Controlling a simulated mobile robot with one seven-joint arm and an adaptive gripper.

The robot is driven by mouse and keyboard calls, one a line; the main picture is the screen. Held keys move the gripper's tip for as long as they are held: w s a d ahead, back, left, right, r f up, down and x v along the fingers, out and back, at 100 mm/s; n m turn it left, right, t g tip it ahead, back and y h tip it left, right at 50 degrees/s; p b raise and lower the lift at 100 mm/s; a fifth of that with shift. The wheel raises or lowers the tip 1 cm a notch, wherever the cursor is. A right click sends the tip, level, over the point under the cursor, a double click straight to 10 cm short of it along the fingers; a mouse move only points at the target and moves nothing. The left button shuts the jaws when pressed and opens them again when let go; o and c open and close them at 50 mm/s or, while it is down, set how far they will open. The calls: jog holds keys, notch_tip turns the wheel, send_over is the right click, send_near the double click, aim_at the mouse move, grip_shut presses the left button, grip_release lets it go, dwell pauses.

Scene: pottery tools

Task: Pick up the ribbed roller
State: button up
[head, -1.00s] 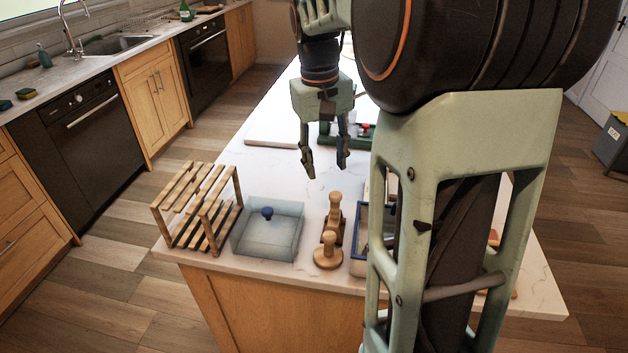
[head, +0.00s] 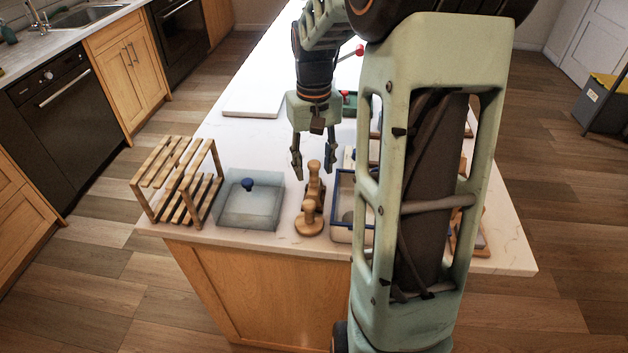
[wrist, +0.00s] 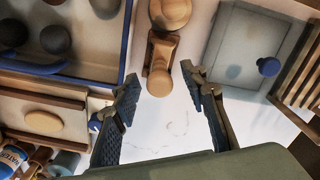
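A wooden piece (head: 312,193) with rounded knobs and a darker brown middle stands on the white counter; it seems to be the ribbed roller, but I cannot make out ribs. In the wrist view it shows as a brown body (wrist: 159,52) with a round knob (wrist: 158,82) at its near end. My gripper (head: 312,174) points down at its far end, open and empty. In the wrist view my gripper (wrist: 161,84) has its fingers spread, one on each side of the near knob. I cannot tell whether they touch it.
A translucent box with a blue knob (head: 249,184) stands to the left, with a slatted wooden rack (head: 185,185) beyond it. A blue-rimmed tray (head: 342,236) holding dark round things is close on the right. A white board (head: 254,103) lies farther back.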

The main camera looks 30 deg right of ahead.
aim_at(314, 181)
notch_tip(314, 181, down, 2)
jog(key=shift+f, duration=0.15)
grip_shut()
dwell(0.3)
